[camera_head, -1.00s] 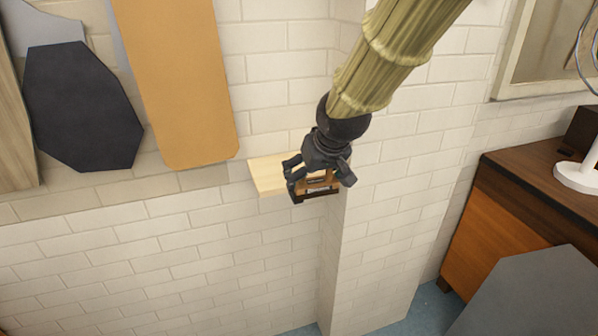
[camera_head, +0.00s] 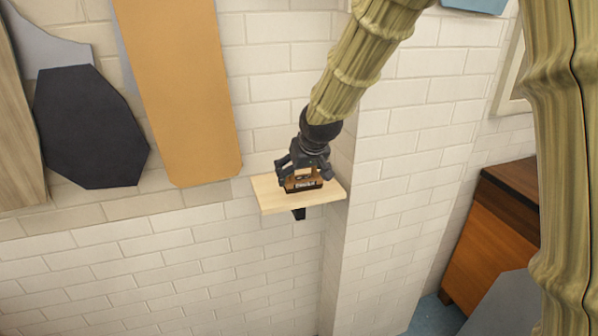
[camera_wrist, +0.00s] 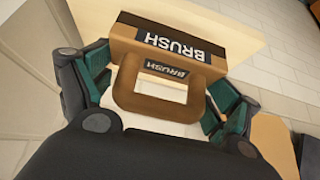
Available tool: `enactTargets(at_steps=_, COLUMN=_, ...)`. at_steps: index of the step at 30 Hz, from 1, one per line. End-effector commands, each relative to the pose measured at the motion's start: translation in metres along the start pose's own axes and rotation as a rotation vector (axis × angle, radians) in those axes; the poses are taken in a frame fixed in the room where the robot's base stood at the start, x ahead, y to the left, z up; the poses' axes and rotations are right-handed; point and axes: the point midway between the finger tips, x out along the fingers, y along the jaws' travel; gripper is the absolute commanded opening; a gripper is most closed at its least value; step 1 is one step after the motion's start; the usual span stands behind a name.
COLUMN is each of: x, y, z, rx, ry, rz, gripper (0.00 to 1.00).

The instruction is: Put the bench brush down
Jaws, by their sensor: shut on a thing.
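The bench brush (camera_wrist: 165,52) is a brown block with a dark top, a "BRUSH" label and a looped handle. In the head view the brush (camera_head: 303,186) is at the light wooden wall shelf (camera_head: 272,194), over its middle. Whether its underside touches the shelf is unclear. My gripper (camera_head: 301,172) is above the shelf, shut on the brush. In the wrist view its teal-padded fingers (camera_wrist: 158,95) stand on either side of the brush's handle. The shelf also shows behind the brush in the wrist view (camera_wrist: 222,30).
The shelf is small, with bare room left of the brush. A white brick pillar (camera_head: 385,200) stands close on its right. An orange board (camera_head: 180,90) and a dark board (camera_head: 88,130) are on the wall to the left. A wooden cabinet (camera_head: 490,240) stands at the right.

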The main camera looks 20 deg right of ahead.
Motion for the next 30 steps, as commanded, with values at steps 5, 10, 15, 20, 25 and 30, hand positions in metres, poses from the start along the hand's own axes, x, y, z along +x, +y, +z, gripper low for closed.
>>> enactTargets(at_steps=5, x=0.012, y=0.003, z=-0.017, rx=0.001, ry=0.000, rz=0.000, gripper=0.70)
enactTargets(at_steps=10, x=0.017, y=0.003, z=-0.023, rx=0.001, ry=0.000, rz=0.000, gripper=0.70)
enactTargets(at_steps=15, x=0.029, y=0.005, z=-0.034, rx=0.000, ry=-0.004, rz=0.001, gripper=0.70)
enactTargets(at_steps=20, x=0.043, y=0.005, z=-0.023, rx=-0.001, ry=-0.003, rz=0.002, gripper=0.70)
enactTargets(at_steps=25, x=0.052, y=0.005, z=-0.018, rx=0.000, ry=-0.001, rz=0.001, gripper=0.70)
enactTargets(at_steps=30, x=0.053, y=0.005, z=-0.017, rx=0.000, ry=0.000, rz=0.001, gripper=0.70)
